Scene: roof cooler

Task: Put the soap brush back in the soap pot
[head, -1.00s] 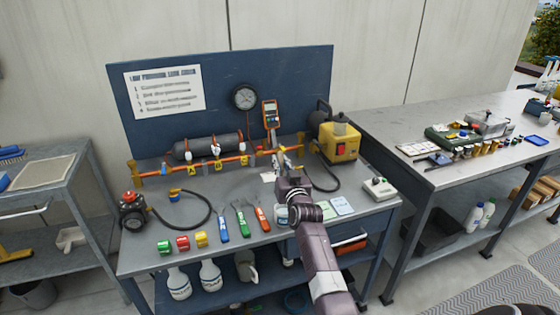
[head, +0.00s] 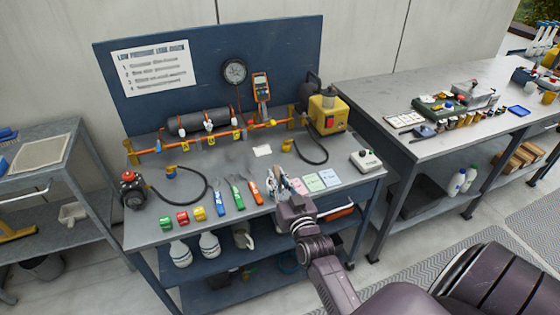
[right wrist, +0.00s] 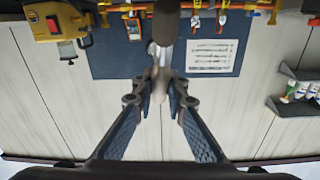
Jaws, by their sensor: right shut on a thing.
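My right gripper (head: 281,182) is over the front right of the grey bench, beside the coloured cards. In the right wrist view, its fingers (right wrist: 160,94) are shut on a slim, pale-shafted thing with a dark rounded end (right wrist: 166,25), which looks like the soap brush. In the head view the brush is too small and too covered by the gripper to make out. I cannot pick out the soap pot for sure; it may be hidden by my right gripper or arm. My left gripper is not in view.
An orange pipe manifold (head: 207,138) runs along the back of the bench. A yellow pump (head: 328,115) stands at the back right. Three colour-handled tools (head: 236,195) lie left of the gripper.

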